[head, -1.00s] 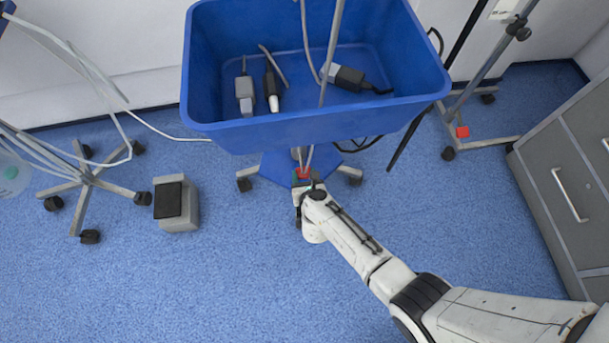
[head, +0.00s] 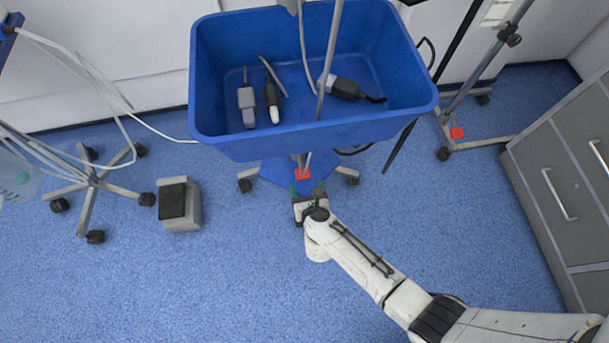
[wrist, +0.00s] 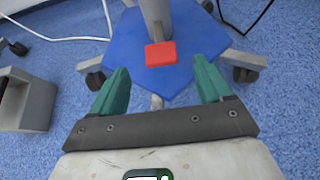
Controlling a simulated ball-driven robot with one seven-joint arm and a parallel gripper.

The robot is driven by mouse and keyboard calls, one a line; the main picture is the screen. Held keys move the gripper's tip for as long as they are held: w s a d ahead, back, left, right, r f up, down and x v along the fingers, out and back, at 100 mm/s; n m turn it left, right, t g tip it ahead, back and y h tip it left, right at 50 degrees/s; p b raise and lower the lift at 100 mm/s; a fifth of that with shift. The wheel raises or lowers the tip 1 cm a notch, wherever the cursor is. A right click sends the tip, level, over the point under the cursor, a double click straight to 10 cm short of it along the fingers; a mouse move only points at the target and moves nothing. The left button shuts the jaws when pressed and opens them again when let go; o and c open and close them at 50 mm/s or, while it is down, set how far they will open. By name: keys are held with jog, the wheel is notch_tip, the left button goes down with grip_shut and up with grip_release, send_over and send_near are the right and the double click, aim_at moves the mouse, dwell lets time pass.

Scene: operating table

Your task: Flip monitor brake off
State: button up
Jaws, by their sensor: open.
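A red brake pedal (head: 303,174) sits on the blue base (head: 272,172) of the wheeled stand below the blue bin. In the wrist view the red pedal (wrist: 160,55) shows whole on the blue base (wrist: 195,42), in front of the grey post. My gripper (head: 306,190) is on the near side of the pedal, its green fingers spread. In the wrist view my gripper (wrist: 160,70) is open and empty, with the pedal framed beyond and between the fingertips. No contact with the pedal shows.
The blue bin (head: 310,143) overhangs the base and holds several devices. Another stand with a red block (head: 456,133) is at right, near grey drawers (head: 560,160). A grey box (head: 180,204) and wheeled stand (head: 90,182) are at left. The front floor is clear.

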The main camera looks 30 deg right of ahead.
jog(key=p+v, duration=0.1)
jog(key=v, duration=0.3)
dwell(0.5)
